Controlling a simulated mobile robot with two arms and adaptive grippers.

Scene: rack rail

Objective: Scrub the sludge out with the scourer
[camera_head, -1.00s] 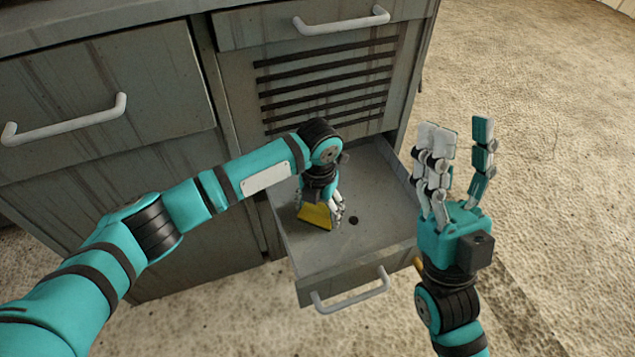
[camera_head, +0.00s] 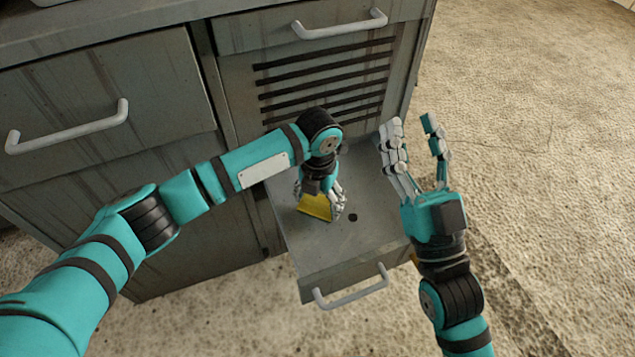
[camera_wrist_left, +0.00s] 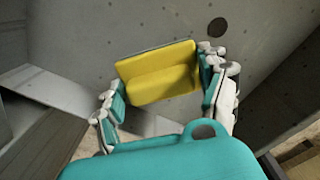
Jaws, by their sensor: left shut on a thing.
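The yellow scourer (camera_head: 316,207) is inside the open lower drawer (camera_head: 330,262), at the drawer's floor. My left gripper (camera_head: 320,204) reaches down into the drawer and is shut on the scourer. The left wrist view shows the scourer (camera_wrist_left: 158,73) between the fingers, over the grey drawer floor. The sludge is a small dark round spot (camera_head: 352,217) on the drawer floor, just right of the scourer; it also shows in the left wrist view (camera_wrist_left: 217,27). My right gripper (camera_head: 412,130) is open and empty, fingers upward, beside the drawer's right side.
The grey cabinet (camera_head: 90,190) stands behind and left, with white handles (camera_head: 340,23) and dark vent slots (camera_head: 325,75). The open drawer has a white front handle (camera_head: 350,287) and raised walls. The rough floor (camera_head: 540,120) to the right is clear.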

